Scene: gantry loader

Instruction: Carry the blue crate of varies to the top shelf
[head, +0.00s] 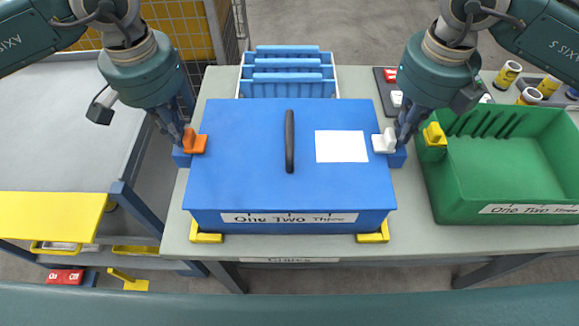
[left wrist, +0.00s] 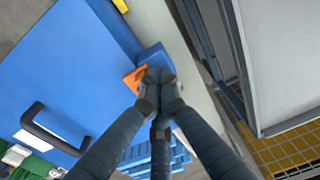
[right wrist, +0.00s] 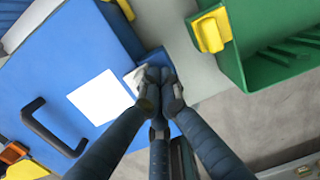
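The blue crate (head: 250,165) sits on the grey-green table, its lid closed, with a black handle (head: 290,142), a white label on top and "One Two Three" on its front. An orange latch (head: 195,143) is on its left side, a white latch (head: 385,142) on its right. My left gripper (head: 187,132) is at the blue lug by the orange latch. In the left wrist view its fingertips (left wrist: 159,80) are together. My right gripper (head: 398,130) is at the lug by the white latch, fingertips (right wrist: 159,80) together. Whether anything thin is between either pair is hidden.
Yellow corner pieces (head: 207,238) sit at the crate's front. A white-rimmed box with blue dividers (head: 246,72) stands behind. A green bin (head: 520,190) is close on the right. A grey cart (head: 70,135) stands left, with a yellow panel (head: 45,212).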

